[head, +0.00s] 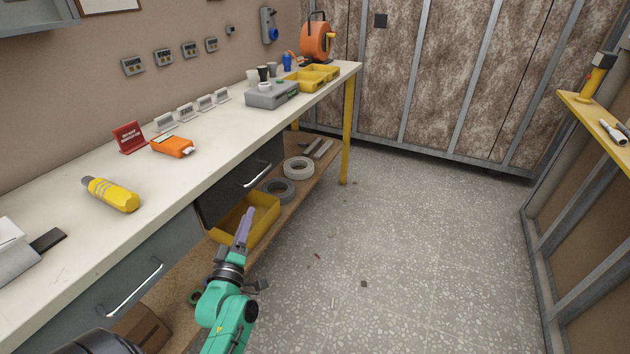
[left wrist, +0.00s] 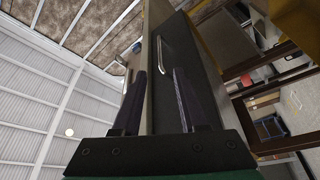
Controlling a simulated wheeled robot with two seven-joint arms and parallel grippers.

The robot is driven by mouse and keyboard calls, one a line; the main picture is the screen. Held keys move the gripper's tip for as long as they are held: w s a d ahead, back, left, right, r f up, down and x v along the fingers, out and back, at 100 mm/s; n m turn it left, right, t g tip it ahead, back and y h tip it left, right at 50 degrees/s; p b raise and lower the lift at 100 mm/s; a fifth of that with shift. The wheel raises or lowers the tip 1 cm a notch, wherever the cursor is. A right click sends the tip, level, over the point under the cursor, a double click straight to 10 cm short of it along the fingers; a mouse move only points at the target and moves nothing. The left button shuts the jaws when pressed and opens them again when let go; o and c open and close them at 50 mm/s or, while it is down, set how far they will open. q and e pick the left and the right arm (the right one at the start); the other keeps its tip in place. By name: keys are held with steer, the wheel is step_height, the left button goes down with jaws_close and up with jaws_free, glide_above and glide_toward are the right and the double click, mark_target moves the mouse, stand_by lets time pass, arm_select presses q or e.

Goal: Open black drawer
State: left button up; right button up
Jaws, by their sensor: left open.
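The black drawer (head: 222,196) is under the workbench, beyond the grey drawer, and its front looks flush with the bench. Its silver bar handle (head: 258,175) faces the aisle. My left gripper (head: 245,228) is in front of and below the black drawer, apart from the handle, with its fingers pointing up and away. In the left wrist view its two dark fingers (left wrist: 160,100) are spread with nothing between them. The handle (left wrist: 162,55) shows beyond the fingertips, against the dark drawer front (left wrist: 188,45). My right gripper is in neither view.
A grey drawer (head: 85,290) with its own handle (head: 135,288) is nearer me. A yellow bin (head: 262,218) and tape rolls (head: 298,168) sit on the lower shelf. The bench top (head: 215,130) holds tools. The speckled floor (head: 420,250) to the right is largely clear.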

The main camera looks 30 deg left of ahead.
mark_target(259, 175)
arm_select(q)
steer(key=x, duration=1.5)
steer(key=shift+a, duration=0.15)
jaws_close()
stand_by(0.6)
